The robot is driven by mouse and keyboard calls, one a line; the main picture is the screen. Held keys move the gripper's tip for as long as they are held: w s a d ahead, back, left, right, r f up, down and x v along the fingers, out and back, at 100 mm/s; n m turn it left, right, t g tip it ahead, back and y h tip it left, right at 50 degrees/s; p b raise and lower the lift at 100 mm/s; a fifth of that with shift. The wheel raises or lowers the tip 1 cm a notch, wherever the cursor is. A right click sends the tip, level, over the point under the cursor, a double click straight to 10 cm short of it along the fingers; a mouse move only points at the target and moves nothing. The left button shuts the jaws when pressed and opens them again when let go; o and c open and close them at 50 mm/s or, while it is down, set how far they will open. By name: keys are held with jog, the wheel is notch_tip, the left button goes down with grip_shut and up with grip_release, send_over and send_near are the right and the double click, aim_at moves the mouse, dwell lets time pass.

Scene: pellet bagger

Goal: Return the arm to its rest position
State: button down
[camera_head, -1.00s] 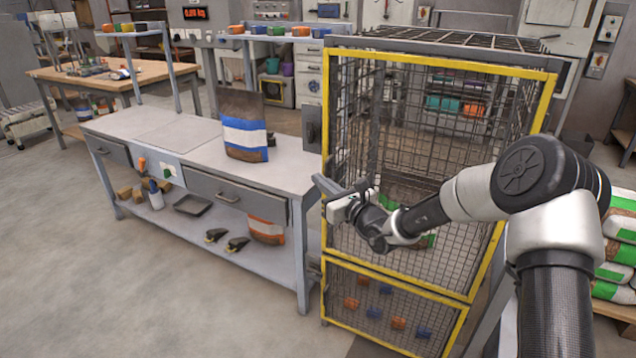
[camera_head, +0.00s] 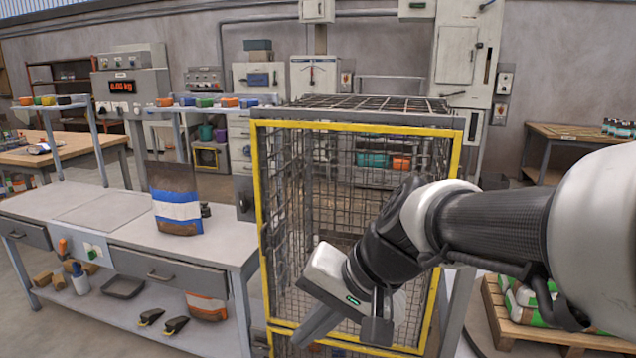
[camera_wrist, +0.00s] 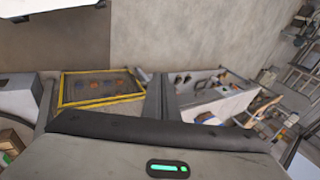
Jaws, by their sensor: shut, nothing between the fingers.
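My gripper (camera_head: 308,333) is in front of the yellow-framed mesh cage in the head view, pointing down and to the left. Its pale body shows a small green light. In the wrist view the dark fingers (camera_wrist: 160,97) are together with nothing between them. My arm reaches in from the right side of the head view, bent at the elbow. The gripper appears apart from the cage, though the exact gap is hard to tell.
The yellow-framed cage (camera_head: 258,215) stands right behind my gripper. A workbench (camera_head: 60,211) at left holds a blue-and-white striped bag (camera_head: 178,208). A pallet (camera_head: 497,318) with stacked bags lies at lower right. Bare floor shows at lower left.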

jog(key=s+d+r+n+t+h+p, duration=0.1)
jog(key=s+d+h, duration=0.25)
jog(key=d, duration=0.45)
jog(key=s+d+r+n+t+h, duration=0.2)
jog(key=s+d, duration=0.2)
jog(key=d, duration=0.4)
notch_tip(320, 180, up, 21)
jog(key=p, duration=2.2)
jog(key=shift+w+a+r, duration=0.2)
jog(key=shift+a, duration=0.05)
